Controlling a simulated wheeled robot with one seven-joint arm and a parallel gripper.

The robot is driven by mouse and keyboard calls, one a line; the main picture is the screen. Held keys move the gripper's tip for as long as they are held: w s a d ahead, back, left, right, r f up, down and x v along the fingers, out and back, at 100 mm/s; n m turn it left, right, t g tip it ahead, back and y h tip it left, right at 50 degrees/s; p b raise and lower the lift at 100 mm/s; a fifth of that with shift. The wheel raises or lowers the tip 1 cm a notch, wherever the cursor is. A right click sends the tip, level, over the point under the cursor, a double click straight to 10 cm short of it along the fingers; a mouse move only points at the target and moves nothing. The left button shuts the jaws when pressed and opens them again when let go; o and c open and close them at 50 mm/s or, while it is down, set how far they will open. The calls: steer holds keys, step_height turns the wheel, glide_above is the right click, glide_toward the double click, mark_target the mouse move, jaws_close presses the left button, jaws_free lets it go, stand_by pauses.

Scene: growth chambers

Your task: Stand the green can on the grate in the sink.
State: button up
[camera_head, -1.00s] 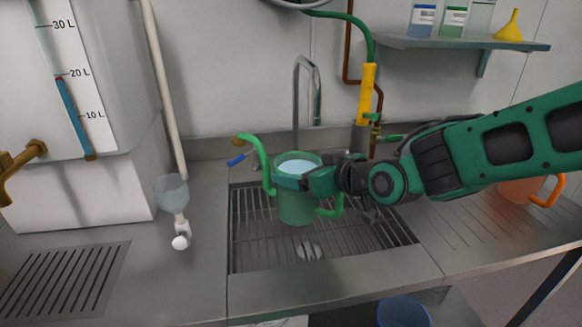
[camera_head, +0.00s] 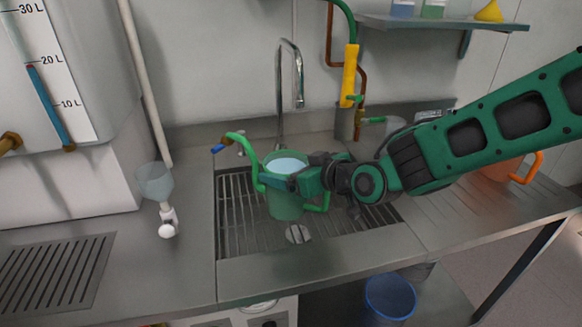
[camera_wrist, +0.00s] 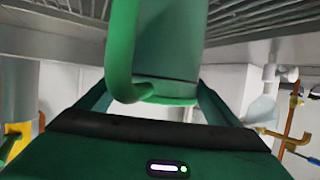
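The green can (camera_head: 284,206) has a thin green spout on its left and a handle on its right; its open top shows a pale blue surface. It is upright over the grate (camera_head: 233,225) in the sink. My gripper (camera_head: 277,183) is shut on the can from the right. In the wrist view the can (camera_wrist: 170,45) is between the two fingers of my gripper (camera_wrist: 152,85), and its handle is in front. The can's base is close to the grate; whether it touches I cannot tell.
A tap (camera_head: 280,90) stands behind the sink, beside a yellow-sleeved green hose (camera_head: 350,75). A clear funnel-shaped vessel (camera_head: 156,181) is on the counter to the left. An orange container (camera_head: 500,168) is at right. A blue bucket (camera_head: 389,297) is below.

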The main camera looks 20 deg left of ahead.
steer(key=shift+o, duration=0.8)
steer(key=v, duration=1.2)
